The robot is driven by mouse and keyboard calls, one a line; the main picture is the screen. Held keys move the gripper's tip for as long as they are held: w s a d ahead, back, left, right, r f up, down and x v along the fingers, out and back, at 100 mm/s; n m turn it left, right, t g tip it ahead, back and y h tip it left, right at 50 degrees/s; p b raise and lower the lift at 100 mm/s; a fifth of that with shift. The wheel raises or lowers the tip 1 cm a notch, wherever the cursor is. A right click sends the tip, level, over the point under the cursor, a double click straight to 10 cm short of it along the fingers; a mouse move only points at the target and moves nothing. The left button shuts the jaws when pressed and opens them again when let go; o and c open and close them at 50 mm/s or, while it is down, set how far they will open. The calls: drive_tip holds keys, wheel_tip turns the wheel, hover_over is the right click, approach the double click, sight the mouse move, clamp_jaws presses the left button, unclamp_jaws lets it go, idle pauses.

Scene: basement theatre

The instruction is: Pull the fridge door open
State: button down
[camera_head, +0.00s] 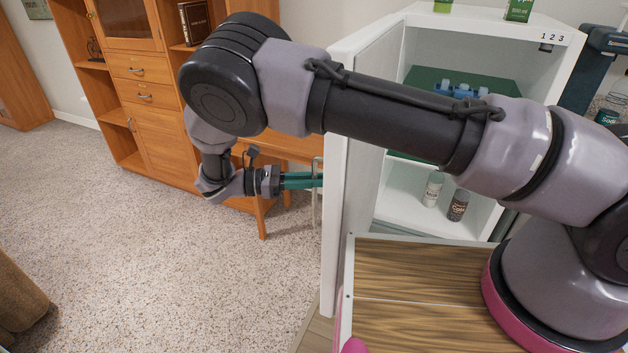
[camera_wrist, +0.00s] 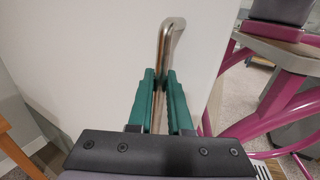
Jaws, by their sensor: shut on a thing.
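The white fridge (camera_head: 562,62) stands at the right in the head view, with its door (camera_head: 347,150) swung well open toward me. The metal door handle (camera_head: 316,200) is on the outer face of the door, and it also shows in the wrist view (camera_wrist: 172,38). My gripper (camera_head: 318,180) reaches the handle from the left, its green fingers shut on the bar. In the wrist view the fingers (camera_wrist: 163,95) stand on either side of the handle. Part of the fridge interior is hidden behind my arm.
Inside the fridge are a blue item (camera_head: 458,90) on a green shelf and two bottles (camera_head: 433,188) below. A green carton (camera_head: 519,10) stands on top. A wooden cabinet (camera_head: 150,120) stands behind at the left. The carpet (camera_head: 150,250) at the left is open.

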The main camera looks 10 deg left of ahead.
drive_tip(key=shift+s, duration=0.1)
drive_tip(key=c, duration=0.8)
unclamp_jaws()
drive_tip(key=shift+c, duration=0.2)
drive_tip(key=s+a, duration=0.2)
drive_tip(key=a, duration=0.8)
drive_tip(key=shift+a, duration=0.35)
